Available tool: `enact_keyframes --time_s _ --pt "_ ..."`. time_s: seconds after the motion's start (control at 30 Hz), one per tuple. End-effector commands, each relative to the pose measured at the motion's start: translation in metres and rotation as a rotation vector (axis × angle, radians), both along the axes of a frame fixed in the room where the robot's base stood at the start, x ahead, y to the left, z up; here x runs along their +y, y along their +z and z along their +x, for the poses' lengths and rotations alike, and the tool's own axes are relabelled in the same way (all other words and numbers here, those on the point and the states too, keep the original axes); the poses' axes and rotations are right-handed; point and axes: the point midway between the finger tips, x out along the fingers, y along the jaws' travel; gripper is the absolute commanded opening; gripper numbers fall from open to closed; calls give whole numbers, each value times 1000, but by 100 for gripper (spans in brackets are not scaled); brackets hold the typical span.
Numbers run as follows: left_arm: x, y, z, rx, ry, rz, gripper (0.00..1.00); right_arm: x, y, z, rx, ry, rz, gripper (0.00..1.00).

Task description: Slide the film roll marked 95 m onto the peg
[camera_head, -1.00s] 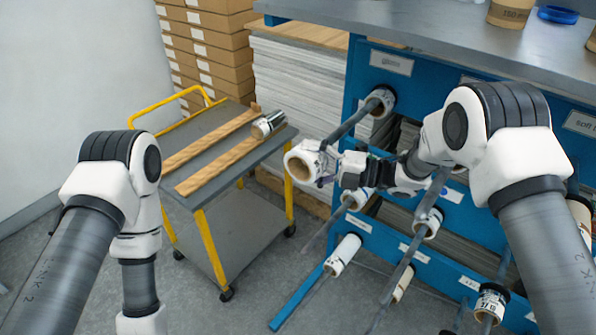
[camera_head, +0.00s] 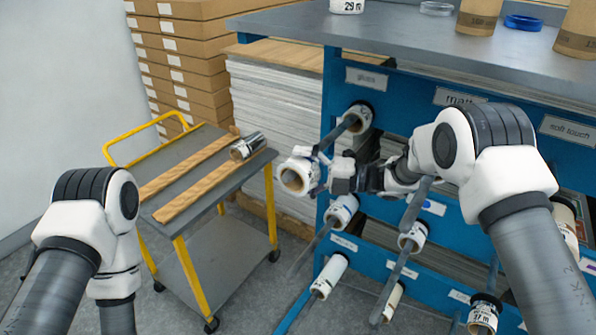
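My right gripper (camera_head: 322,174) is shut on a white film roll (camera_head: 298,176) with a brown core, its open end turned toward the camera. The print on it is too small to read, so I cannot confirm the 95 m mark. The roll is beside and below the near end of the grey peg (camera_head: 335,135) under the "gloss" label. I cannot tell whether they touch. Another roll (camera_head: 359,117) sits at the inner end of that peg. My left arm is at the left, its gripper out of view.
The blue rack (camera_head: 347,92) has several more pegs with rolls below, such as a white roll (camera_head: 329,275). A cart (camera_head: 190,160) with wooden strips and a silver-wrapped roll (camera_head: 247,146) stands left. Rolls stand on the grey worktop (camera_head: 400,35).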

Motion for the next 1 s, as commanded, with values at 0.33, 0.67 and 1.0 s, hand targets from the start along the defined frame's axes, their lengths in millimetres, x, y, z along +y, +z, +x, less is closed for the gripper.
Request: enact_keyframes --time_s 0.33,0.67,1.0 --pt "0 0 0 0 0 0 60 0 0 0 0 0 0 100" --pt "0 39 0 0 0 0 60 25 9 -34 6 3 -1 100" --pt "0 31 0 0 0 0 60 73 -1 -101 2 4 -4 100"
